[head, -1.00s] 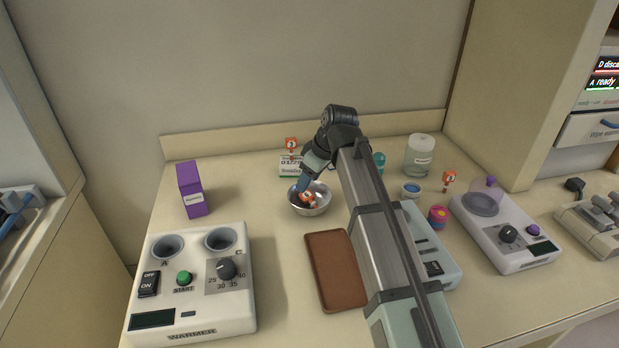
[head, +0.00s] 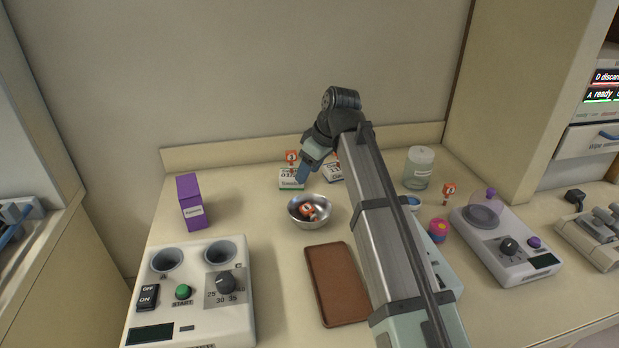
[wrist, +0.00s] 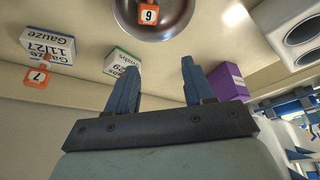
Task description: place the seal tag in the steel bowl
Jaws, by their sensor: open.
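An orange seal tag marked 9 (wrist: 149,14) lies inside the steel bowl (wrist: 120,27). In the head view the tag (head: 308,211) rests in the bowl (head: 326,219), tilted against its inside. My gripper (head: 301,178) is above and behind the bowl, clear of the tag. In the wrist view my gripper (wrist: 160,67) shows two blue fingers spread apart with nothing between them. The bowl is cut off by the top edge of that view.
A third tag (head: 449,188) is at right. A brown tray (head: 338,285), warmer (head: 200,312) and purple box (head: 188,190) surround the bowl.

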